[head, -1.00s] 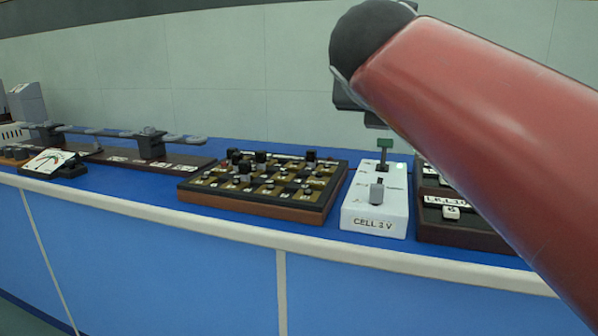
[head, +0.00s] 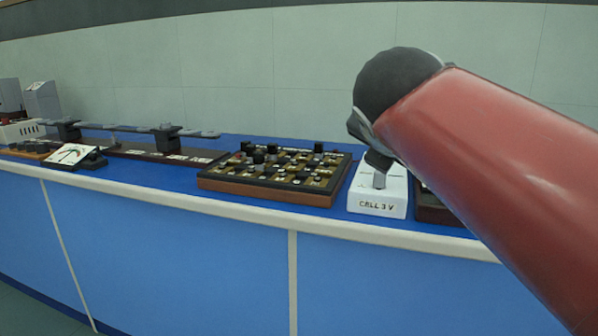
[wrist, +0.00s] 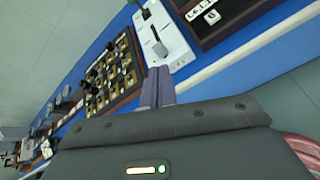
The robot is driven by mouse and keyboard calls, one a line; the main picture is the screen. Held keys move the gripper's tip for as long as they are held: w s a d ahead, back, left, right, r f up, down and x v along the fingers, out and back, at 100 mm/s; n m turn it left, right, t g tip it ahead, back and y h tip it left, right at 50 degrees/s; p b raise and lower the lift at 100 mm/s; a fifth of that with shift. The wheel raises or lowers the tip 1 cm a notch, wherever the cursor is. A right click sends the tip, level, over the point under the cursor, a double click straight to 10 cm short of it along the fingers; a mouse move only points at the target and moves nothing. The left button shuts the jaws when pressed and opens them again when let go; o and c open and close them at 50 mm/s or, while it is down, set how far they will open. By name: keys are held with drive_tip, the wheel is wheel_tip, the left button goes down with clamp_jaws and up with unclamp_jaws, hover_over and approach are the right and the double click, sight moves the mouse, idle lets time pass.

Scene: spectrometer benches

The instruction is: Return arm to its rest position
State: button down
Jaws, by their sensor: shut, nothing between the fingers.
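My red arm crosses the right side of the head view, its dark rounded joint in front of the wall and bench. In the wrist view my gripper (wrist: 159,72) shows as two grey fingers pressed together, with nothing between them. In that view the fingertips show against the bench's front edge, near the white "CELL 3 V" box. In the head view the fingers are hard to make out behind the arm joint. I cannot tell the exact gap from fingers to box.
The white "CELL 3 V" box (head: 377,203) stands on the blue bench, partly covered by my arm. A board with several black knobs (head: 265,188) is left of it. A dark board (head: 432,208) is at right. Further left are a long rail (head: 130,151) and a dial meter (head: 72,154).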

drive_tip(key=s+f+m+g+y, duration=0.1)
drive_tip(key=s+f+m+g, duration=0.1)
drive_tip(key=s+f+m, duration=0.3)
drive_tip(key=s+d+f+m+g+y, duration=0.1)
drive_tip(key=s+f+m, duration=0.5)
drive_tip(key=f+m, duration=0.7)
drive_tip(key=s+f+m+g+y, duration=0.1)
drive_tip(key=s+f+m+g, duration=0.2)
drive_tip(key=s+f+m, duration=0.3)
wheel_tip(320, 180, down, 6)
drive_tip(key=m, duration=0.3)
drive_tip(key=shift+d+y, duration=0.3)
drive_tip(key=shift+y, duration=0.1)
